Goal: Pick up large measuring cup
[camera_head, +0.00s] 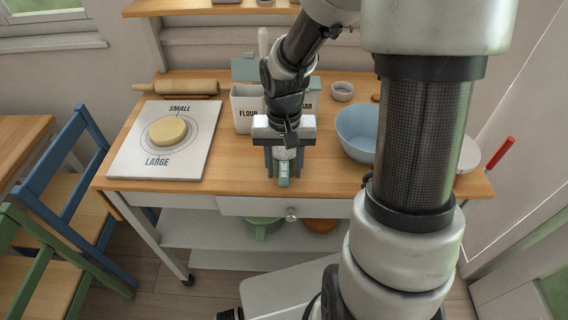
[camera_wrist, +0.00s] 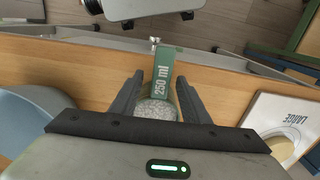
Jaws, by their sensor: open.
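The large measuring cup (camera_wrist: 163,77) has a green handle marked "250 ml". In the wrist view the handle points away from my gripper (camera_wrist: 157,92), toward the worktop's front edge. Its grey speckled part (camera_wrist: 156,109) lies between the two dark fingers, with the rest hidden under the gripper body. In the head view the green handle (camera_head: 284,172) shows below my gripper (camera_head: 284,165) near the front edge. My gripper is open, with a finger on either side of the cup and visible gaps beside the handle.
A white board (camera_head: 126,155) with a round of dough (camera_head: 168,131) lies at the left. A flour box (camera_head: 246,108) stands behind my gripper. A blue bowl (camera_head: 352,151) is to the right. A rolling pin (camera_head: 180,88) lies at the back left.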

